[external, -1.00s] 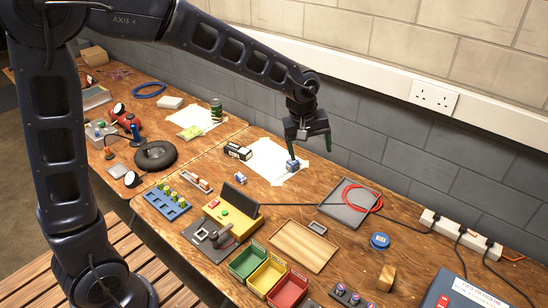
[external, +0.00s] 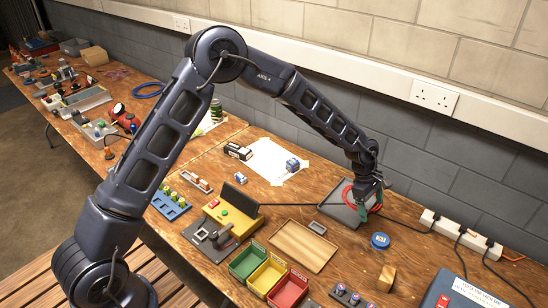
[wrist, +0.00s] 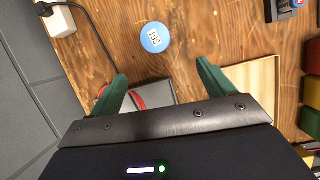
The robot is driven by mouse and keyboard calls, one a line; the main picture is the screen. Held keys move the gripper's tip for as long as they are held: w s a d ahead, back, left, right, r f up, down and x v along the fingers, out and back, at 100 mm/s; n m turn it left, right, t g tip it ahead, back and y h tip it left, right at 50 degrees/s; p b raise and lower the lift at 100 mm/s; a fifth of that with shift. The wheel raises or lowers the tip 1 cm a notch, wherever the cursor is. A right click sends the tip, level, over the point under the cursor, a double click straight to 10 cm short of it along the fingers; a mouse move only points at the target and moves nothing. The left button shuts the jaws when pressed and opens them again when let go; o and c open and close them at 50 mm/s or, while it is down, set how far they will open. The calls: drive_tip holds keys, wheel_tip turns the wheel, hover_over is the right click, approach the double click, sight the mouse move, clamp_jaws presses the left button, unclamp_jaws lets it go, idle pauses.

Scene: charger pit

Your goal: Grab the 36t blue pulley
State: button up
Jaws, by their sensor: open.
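The blue pulley (external: 380,240) is a small round disc lying flat on the bench, right of the grey tray. In the wrist view it is a blue disc (wrist: 155,38) with a white label reading "36T", ahead of the fingers and between their lines. My gripper (external: 368,207) is above the grey tray, up and left of the pulley in the external view. Its two green fingers (wrist: 166,84) are spread wide with nothing between them. It does not touch the pulley.
The grey tray (external: 335,212) holds a red cable loop (external: 349,196). A wooden tray (external: 305,247), a wooden block (external: 386,278) and green, yellow and red bins (external: 268,274) stand nearby. A power strip (external: 460,233) with black cables lies by the wall. Bare bench surrounds the pulley.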

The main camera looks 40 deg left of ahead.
sight(381, 239)
drive_tip(key=shift+n, duration=0.5)
drive_tip(key=shift+w+d+x, duration=0.1)
drive_tip(key=shift+w+x, duration=0.05)
drive_tip(key=shift+x, duration=2.2)
drive_tip(key=shift+w+d+x, duration=0.15)
drive_tip(key=shift+x, duration=2.2)
drive_tip(key=shift+w+d+x, duration=0.1)
drive_tip(key=shift+w+x, duration=0.05)
drive_tip(key=shift+x, duration=2.2)
drive_tip(key=shift+r, duration=0.15)
drive_tip(key=c, duration=1.1)
drive_tip(key=shift+c, duration=0.2)
